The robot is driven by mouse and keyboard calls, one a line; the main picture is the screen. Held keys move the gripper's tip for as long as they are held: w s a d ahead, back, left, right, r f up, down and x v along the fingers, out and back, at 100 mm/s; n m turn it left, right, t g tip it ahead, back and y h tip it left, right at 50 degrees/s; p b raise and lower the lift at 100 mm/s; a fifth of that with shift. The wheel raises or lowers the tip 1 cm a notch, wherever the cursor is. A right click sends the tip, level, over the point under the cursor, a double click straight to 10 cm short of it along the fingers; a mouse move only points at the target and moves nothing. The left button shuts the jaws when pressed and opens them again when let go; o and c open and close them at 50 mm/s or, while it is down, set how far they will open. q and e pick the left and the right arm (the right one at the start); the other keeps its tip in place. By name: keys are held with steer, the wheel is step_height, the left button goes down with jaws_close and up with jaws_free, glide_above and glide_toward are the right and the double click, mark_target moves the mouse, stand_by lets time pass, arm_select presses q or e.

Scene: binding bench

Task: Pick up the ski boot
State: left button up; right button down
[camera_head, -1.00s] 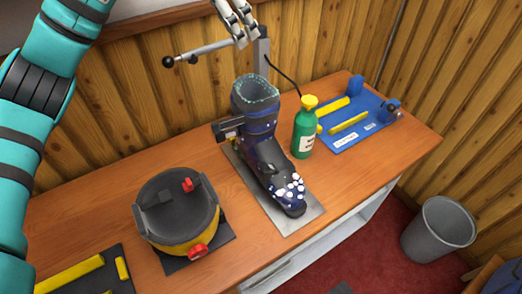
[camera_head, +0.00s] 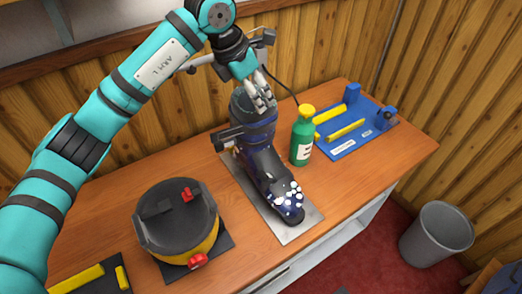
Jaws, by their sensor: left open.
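The dark ski boot (camera_head: 265,168), with white dots on its toe, stands upright on a grey metal plate (camera_head: 297,229) on the bench. Its toe points toward the front right. My left gripper (camera_head: 264,108) is open, with its fingers at the top of the boot's cuff. The gripper hides part of the cuff opening, and I cannot tell whether the fingers touch the boot. My right gripper is not in view.
A green bottle (camera_head: 301,141) with a yellow cap stands close to the boot's right. A blue tray (camera_head: 346,146) with yellow tools lies behind it. A black and yellow round pot (camera_head: 178,222) sits at the left front. A grey bin (camera_head: 437,233) stands on the floor.

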arm_select(q)
steer(key=p+x, duration=0.2)
steer(key=x, duration=0.1)
steer(key=s+p+x, duration=0.1)
steer(key=shift+w+d+f, duration=0.15)
steer(key=shift+d+f, duration=0.1)
steer(key=shift+f, duration=0.15)
steer(key=shift+w+d+f, duration=0.1)
steer(key=shift+f, duration=0.25)
jaws_close()
steer(key=shift+w+r, duration=0.1)
steer(key=shift+r, duration=0.1)
